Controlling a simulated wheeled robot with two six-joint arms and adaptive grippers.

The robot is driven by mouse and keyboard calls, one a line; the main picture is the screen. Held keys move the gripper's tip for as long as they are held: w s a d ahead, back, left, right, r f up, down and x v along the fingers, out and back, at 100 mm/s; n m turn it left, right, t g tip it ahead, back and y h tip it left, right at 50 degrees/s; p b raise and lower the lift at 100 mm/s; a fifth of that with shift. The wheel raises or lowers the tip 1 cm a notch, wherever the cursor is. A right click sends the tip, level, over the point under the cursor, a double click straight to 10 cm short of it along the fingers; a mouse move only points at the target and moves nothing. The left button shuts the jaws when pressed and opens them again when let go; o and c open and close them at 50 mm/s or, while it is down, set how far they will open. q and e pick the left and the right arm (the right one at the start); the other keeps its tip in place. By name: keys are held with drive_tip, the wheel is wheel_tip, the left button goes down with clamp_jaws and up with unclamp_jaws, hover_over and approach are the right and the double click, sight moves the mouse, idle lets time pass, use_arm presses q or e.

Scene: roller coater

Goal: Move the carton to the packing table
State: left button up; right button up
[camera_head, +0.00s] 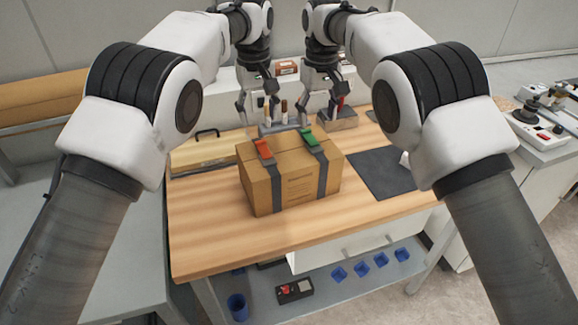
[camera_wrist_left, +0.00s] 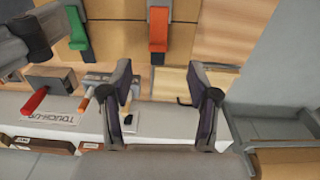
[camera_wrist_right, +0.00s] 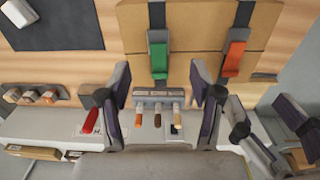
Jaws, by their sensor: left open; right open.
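The carton (camera_head: 290,182) is a brown cardboard box on a wooden bench, with two dark straps, one with an orange handle (camera_head: 263,149) and one with a green handle (camera_head: 308,137). My left gripper (camera_head: 258,115) and right gripper (camera_head: 319,118) are both open and empty, beyond the carton's far side. In the left wrist view the orange handle (camera_wrist_left: 158,30) lies ahead of the left fingers. In the right wrist view the green handle (camera_wrist_right: 157,55) lies ahead of the right fingers, and the orange handle (camera_wrist_right: 234,58) is to the right. I cannot tell which table is the packing table.
The wooden bench (camera_head: 215,240) has a dark mat (camera_head: 378,172) right of the carton. A rack of wooden-handled tools (camera_wrist_right: 160,98) stands behind the carton, near both grippers. A grey table (camera_head: 115,235) stands left; a white bench with equipment (camera_head: 545,150) stands right. Blue bins (camera_head: 360,267) sit below.

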use_arm(q)
drive_tip(key=f, duration=0.2)
drive_tip(key=w+f, duration=0.1)
drive_tip(key=f, duration=0.1)
drive_tip(key=shift+w+a+f, duration=0.1)
drive_tip(key=shift+f, duration=0.15)
use_arm(e)
hover_over(315, 144)
wheel_tip(315, 144, down, 5)
drive_tip(key=shift+w+a+r, duration=0.1)
drive_tip(key=shift+r, duration=0.1)
use_arm(q)
wheel_tip(315, 144, down, 3)
drive_tip(key=shift+f, duration=0.1)
use_arm(e)
wheel_tip(315, 144, down, 3)
drive_tip(key=shift+f, duration=0.1)
use_arm(q)
drive_tip(key=shift+s+f, duration=0.2)
drive_tip(key=shift+s, duration=0.05)
use_arm(e)
drive_tip(key=shift+s+f, duration=0.15)
drive_tip(key=shift+s, duration=0.1)
use_arm(q)
drive_tip(key=shift+w+f, duration=0.15)
drive_tip(key=shift+f, duration=0.05)
use_arm(e)
drive_tip(key=shift+w+f, duration=0.15)
drive_tip(key=shift+f, duration=0.05)
